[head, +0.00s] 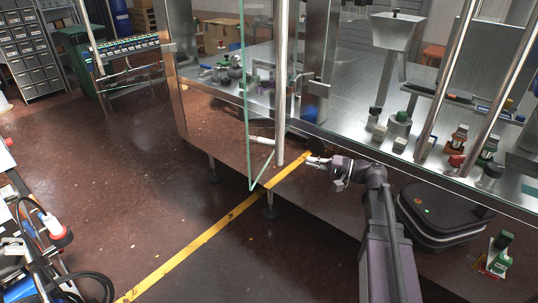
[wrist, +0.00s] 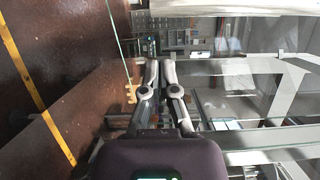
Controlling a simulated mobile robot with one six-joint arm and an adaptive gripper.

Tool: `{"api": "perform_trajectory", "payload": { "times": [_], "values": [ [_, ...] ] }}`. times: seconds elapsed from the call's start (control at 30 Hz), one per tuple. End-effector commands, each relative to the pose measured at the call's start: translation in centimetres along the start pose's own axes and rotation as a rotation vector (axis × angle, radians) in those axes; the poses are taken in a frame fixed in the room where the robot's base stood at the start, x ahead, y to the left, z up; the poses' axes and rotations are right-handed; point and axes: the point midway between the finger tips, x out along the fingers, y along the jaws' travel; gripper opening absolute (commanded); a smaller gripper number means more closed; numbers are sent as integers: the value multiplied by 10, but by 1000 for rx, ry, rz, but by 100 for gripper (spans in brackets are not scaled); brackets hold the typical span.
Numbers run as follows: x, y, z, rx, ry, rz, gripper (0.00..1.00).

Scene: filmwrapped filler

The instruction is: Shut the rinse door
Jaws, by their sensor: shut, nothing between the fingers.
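The rinse door appears to be the clear glass panel (head: 262,110) with a green edge, standing open and swung out from the steel machine in the head view. A long vertical bar handle (head: 281,80) runs along it, with a short pale crosspiece near its lower end. My gripper (head: 313,160) is to the right of the door's lower part, apart from the handle in the picture. It is shut and empty. In the wrist view my gripper (wrist: 160,68) points up the picture, and a thin green glass edge (wrist: 120,48) shows to its left. The hinge is hard to make out.
A yellow floor line (head: 205,237) crosses open brown floor. A cluttered bench edge is at lower left.

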Motion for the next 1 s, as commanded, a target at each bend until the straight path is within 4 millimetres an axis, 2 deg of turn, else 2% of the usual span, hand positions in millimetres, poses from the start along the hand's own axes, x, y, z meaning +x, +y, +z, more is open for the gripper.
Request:
{"api": "perform_trajectory", "payload": {
  "times": [0.27,0.47,0.67,1.0],
  "values": [
    [2,0,0,0,-1,2,0],
    [13,0,1,0,-3,2,0],
    [33,0,1,0,-4,2,0],
    [76,0,1,0,-4,2,0]
  ]
}}
